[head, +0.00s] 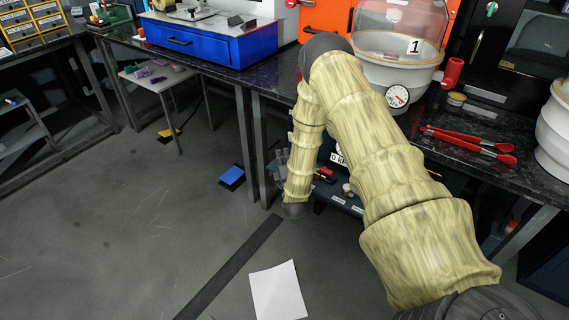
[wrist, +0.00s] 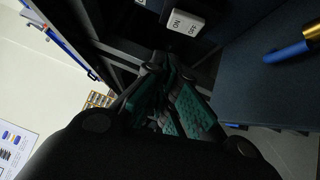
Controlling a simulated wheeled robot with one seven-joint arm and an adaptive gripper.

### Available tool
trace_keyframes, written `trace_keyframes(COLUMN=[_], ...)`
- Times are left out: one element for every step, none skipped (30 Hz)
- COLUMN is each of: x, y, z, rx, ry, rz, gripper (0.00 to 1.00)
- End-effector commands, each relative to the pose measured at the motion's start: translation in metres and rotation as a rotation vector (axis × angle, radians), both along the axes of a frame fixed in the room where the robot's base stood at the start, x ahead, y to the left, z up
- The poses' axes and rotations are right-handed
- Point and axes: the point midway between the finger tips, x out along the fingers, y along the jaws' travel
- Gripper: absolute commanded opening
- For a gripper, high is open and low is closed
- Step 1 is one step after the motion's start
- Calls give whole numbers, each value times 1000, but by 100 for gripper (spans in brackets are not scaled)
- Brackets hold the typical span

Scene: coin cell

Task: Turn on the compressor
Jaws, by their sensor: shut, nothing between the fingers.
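My gripper (head: 279,166) hangs at the end of my bent arm beside the lab table's front, near the dark space under the worktop; only a small part of it shows past the arm in the head view. In the wrist view my gripper (wrist: 168,76), with green finger pads, is shut and empty. Under the worktop, partly behind my arm, are a white label (head: 338,158) and a red part (head: 325,174). A small white box with dark lettering (wrist: 180,20) lies beyond the fingertips in the wrist view.
The black worktop (head: 470,125) holds a white vessel with a gauge (head: 398,96) and red tongs (head: 470,142). A table leg (head: 248,140) stands left of my gripper. A blue object (head: 232,176) and a white sheet (head: 278,291) lie on the mostly open floor.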

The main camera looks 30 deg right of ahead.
Motion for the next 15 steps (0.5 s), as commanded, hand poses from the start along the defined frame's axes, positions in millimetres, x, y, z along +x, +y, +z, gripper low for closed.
trace_keyframes(x=[8,13,19,23,28,34,37,37,39,40,42,43,45,45,46], y=[-4,-6,-8,-11,-13,-15,-17,-22,-27,-30,-33,-36,-39,-41,-44], z=[1,2,2,3,3,4,5,5,6,7,8,8,9,9,9], rx=[0,0,0,0,0,0,-1,0,1,1,0,0,1,1,1], ry=[-3,-3,-3,-4,-3,-3,-3,-1,-2,-2,-3,-2,-2,-2,-2], rz=[-1,-1,-2,-3,-3,-2,-2,-2,-3,-3,-3,-2,-2,-2,-2], gripper=[0,0,0,0,0,0,0,0,0,0,0,0,0,0,0])
